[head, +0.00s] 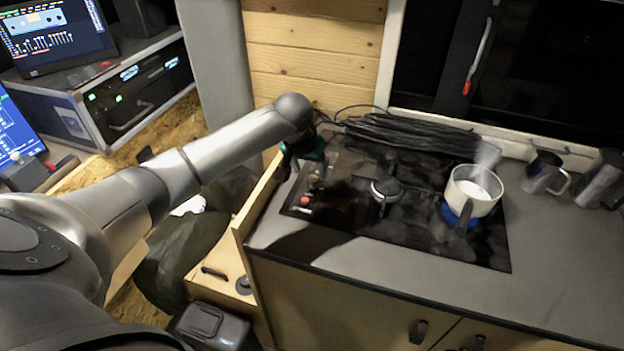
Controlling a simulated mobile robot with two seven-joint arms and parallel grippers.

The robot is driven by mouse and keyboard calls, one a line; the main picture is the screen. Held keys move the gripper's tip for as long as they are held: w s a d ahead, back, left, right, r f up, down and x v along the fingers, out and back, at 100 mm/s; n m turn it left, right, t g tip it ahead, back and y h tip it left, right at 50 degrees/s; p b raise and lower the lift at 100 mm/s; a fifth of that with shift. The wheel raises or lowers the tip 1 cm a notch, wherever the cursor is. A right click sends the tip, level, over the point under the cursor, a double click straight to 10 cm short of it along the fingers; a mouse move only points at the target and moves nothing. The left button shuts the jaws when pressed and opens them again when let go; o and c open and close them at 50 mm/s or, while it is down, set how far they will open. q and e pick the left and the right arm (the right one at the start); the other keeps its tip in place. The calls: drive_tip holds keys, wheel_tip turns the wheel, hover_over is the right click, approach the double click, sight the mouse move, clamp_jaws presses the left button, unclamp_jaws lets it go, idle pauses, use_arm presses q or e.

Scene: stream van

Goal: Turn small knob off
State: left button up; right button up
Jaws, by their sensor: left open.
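A black gas hob (470,247) is set in the grey counter. Small knobs stand in a row along its left edge, and the nearest one, a knob with red on it (305,200), is visible. Another dark knob (316,183) is just behind it. My left arm reaches in from the left, and my left gripper (296,163) is over the hob's back left corner, close to the knobs. Its jaws are open, and its fingers look dark and partly hidden by the wrist. I cannot tell if they touch a knob. My right gripper is not in view.
A white pot (472,192) steams on the right burner over a blue flame. An empty burner (385,190) is at centre. Coiled black cable (410,131) lies behind the hob. Metal mugs (543,172) stand at right. A wooden edge (262,195) borders the counter's left side.

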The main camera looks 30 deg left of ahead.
sight(312, 179)
use_arm(q)
drive_tip(key=shift+b+x, duration=0.45)
drive_tip(key=shift+x, duration=2)
clamp_jaws()
